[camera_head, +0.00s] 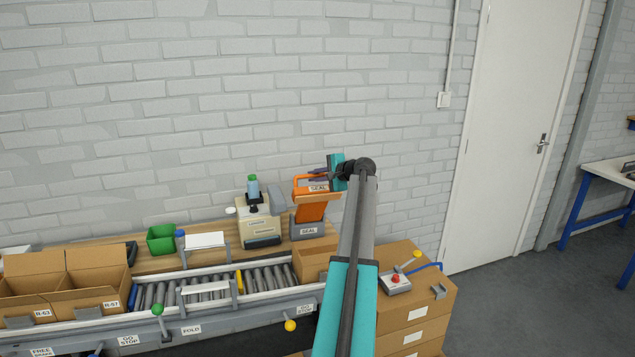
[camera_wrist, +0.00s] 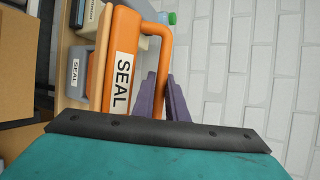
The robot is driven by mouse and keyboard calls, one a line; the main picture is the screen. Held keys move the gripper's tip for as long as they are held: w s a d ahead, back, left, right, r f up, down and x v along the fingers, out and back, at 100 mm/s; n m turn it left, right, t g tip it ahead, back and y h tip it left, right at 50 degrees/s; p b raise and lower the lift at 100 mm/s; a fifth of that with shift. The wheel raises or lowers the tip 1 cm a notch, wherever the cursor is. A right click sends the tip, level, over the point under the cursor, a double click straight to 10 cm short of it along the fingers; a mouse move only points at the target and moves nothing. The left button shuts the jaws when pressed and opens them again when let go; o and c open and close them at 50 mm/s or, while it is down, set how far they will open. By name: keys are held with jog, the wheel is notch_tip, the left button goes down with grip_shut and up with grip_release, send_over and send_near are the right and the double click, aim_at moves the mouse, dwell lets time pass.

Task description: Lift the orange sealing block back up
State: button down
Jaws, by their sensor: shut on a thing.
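The orange sealing block (camera_head: 310,210) stands above a grey base (camera_head: 306,231) marked SEAL on the wooden bench. Its upper part carries a white SEAL label and an orange loop handle (camera_head: 297,182). My gripper (camera_head: 320,177) is at the handle, at the block's upper right. In the wrist view the block (camera_wrist: 121,60) fills the upper left, with its handle (camera_wrist: 166,48) reaching down to the purple fingers of my gripper (camera_wrist: 166,98). The fingers are shut on the handle; the exact contact is partly hidden. The grey base (camera_wrist: 76,75) shows lower down at the left.
A cream machine (camera_head: 260,225) with a green-capped bottle (camera_head: 253,187) stands left of the block. A roller conveyor (camera_head: 215,286) runs in front, with open cartons (camera_head: 65,282) at left.

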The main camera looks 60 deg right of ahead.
jog(key=shift+w+d+r, duration=0.15)
jog(key=shift+d+r, duration=0.05)
dwell(0.3)
jog(key=c, duration=2)
grip_release()
jog(key=shift+c, duration=0.2)
jog(key=shift+w+f, duration=0.1)
jog(key=shift+f, duration=0.05)
jog(key=shift+s+a, duration=0.15)
jog(key=shift+s, duration=0.4)
jog(key=b+v, duration=0.4)
jog(key=v, duration=0.9)
jog(key=shift+w, duration=0.1)
